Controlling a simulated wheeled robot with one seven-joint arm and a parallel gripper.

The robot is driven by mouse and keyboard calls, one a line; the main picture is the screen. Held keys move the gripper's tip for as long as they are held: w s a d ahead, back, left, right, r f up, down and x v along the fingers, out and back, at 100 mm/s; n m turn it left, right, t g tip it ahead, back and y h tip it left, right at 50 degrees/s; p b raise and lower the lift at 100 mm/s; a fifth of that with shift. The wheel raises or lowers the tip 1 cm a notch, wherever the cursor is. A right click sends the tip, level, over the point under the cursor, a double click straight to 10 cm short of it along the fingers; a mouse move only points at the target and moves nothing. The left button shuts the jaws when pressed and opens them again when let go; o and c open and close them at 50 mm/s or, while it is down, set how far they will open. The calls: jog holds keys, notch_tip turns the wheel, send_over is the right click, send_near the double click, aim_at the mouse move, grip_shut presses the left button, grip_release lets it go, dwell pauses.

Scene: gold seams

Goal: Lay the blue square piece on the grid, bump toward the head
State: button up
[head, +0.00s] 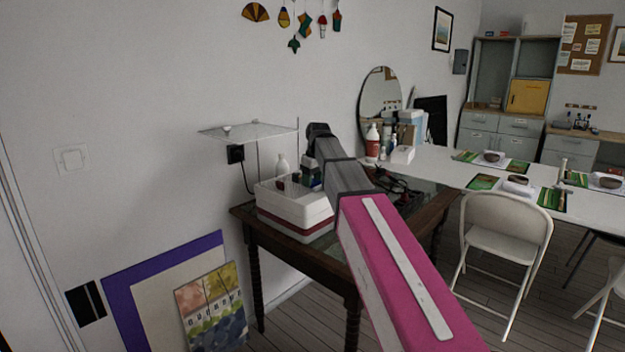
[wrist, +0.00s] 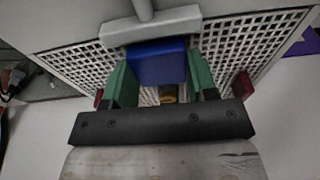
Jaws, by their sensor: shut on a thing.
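The blue square piece (wrist: 157,62) is in the wrist view, between the green fingers of my gripper (wrist: 160,72), which is shut on it. It is over the pale grid (wrist: 235,48), close to the grey T-shaped head (wrist: 150,25) at the top. I cannot tell whether the piece touches the grid or the head. Its bump does not show clearly. A small brass-coloured thing (wrist: 168,94) shows below the piece, between the fingers. In the head view, my arm reaches to the white box-shaped machine (head: 292,209) with a red band; my arm hides part of it.
The machine stands on a dark wooden table (head: 345,282). A clear shelf-like plate (head: 245,131) is above it at left. A white bottle (head: 281,166) stands behind the machine. A red-and-white bottle (head: 372,143) and a long white table (head: 440,165) are to the right.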

jog(key=shift+f, duration=0.2)
jog(key=o, duration=1)
jog(key=shift+o, duration=0.2)
jog(key=shift+r, duration=3.45)
